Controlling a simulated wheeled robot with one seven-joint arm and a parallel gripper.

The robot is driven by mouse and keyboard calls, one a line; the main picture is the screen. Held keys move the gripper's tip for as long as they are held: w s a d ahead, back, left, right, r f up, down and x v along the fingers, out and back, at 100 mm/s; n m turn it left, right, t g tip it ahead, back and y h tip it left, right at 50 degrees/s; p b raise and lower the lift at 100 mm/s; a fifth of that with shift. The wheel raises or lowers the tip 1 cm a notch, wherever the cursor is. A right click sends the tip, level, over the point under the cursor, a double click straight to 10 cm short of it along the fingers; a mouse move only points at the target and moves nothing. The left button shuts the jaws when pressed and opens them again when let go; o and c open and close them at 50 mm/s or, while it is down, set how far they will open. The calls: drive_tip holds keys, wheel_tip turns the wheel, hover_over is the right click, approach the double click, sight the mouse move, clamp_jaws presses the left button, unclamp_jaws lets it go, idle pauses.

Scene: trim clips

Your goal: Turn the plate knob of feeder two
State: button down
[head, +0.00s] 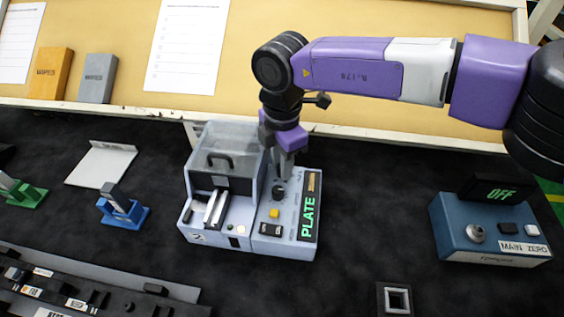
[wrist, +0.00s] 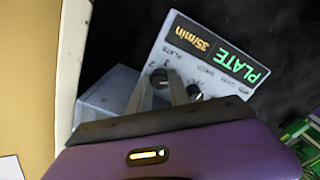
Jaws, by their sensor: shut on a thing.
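Feeder two (head: 214,220) is a pale grey box with a clear lid and a "2" on its front. Its control panel (head: 290,235) carries a lit display (head: 309,205) reading PLATE; in the wrist view the display (wrist: 217,48) reads PLATE and 35/min. My gripper (head: 285,172) points down at the panel's back part. In the wrist view its fingers (wrist: 160,80) are shut on a dark knob (wrist: 160,75) beside small print that seems to read PLATE. The fingers hide this knob in the head view. A second dark knob (head: 279,191) stands just in front, apart from the fingers.
A blue MAIN ZERO box (head: 490,235) with an OFF display stands at right. A blue holder (head: 122,212) and a white plate stand (head: 101,164) are at left. A dark rail of parts (head: 80,290) lies at front left. The dark mat between feeder and blue box is clear.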

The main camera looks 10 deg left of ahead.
drive_tip(key=shift+w+r, duration=0.1)
drive_tip(key=shift+r, duration=0.05)
drive_tip(key=c, duration=1.2)
unclamp_jaws()
wheel_tip(320, 180, up, 8)
drive_tip(key=shift+f+b, duration=0.15)
drive_tip(key=shift+b, duration=0.45)
drive_tip(key=shift+a, duration=0.1)
